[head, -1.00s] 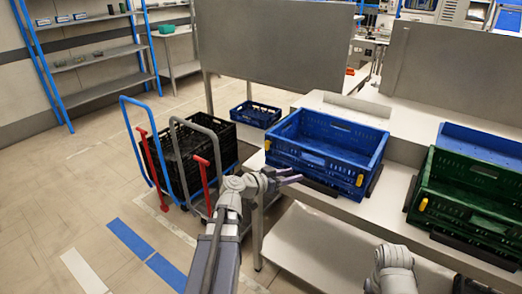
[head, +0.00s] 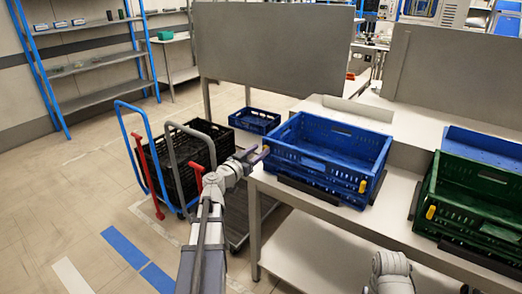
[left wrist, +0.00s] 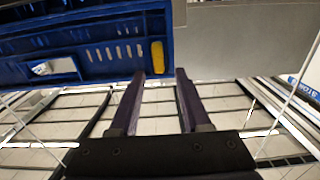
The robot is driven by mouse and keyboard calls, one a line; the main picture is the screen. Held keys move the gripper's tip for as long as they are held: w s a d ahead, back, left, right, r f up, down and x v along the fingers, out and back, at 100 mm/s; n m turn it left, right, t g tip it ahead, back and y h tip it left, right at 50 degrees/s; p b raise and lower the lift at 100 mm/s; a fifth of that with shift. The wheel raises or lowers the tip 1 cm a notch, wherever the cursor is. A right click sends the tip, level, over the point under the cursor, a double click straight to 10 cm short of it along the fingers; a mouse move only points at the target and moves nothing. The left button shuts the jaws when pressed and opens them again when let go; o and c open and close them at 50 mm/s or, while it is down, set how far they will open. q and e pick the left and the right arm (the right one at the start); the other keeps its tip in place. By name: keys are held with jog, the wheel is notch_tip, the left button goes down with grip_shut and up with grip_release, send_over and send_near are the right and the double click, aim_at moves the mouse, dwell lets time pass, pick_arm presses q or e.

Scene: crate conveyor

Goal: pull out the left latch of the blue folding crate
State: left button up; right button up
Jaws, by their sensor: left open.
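The blue folding crate (head: 320,165) stands upright and empty on the grey workbench. A yellow latch (head: 361,186) shows at its right front corner. The left latch (left wrist: 157,57) is the yellow piece near the crate's corner in the left wrist view; in the head view it is mostly hidden by my fingers. My left gripper (head: 254,156) is open at the crate's left front corner. In the left wrist view the fingertips (left wrist: 160,74) lie either side of the latch's lower end. I cannot tell whether they touch it. My right gripper is out of view.
A green crate (head: 448,217) with a yellow latch stands on the bench at the right, with a blue crate (head: 480,146) behind it. A cart with black crates (head: 178,163) stands left of the bench. A small blue crate (head: 255,119) lies behind it.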

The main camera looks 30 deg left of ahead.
pick_arm(q)
jog(key=shift+w+d, duration=0.1)
jog(key=shift+w, duration=0.75)
grip_shut()
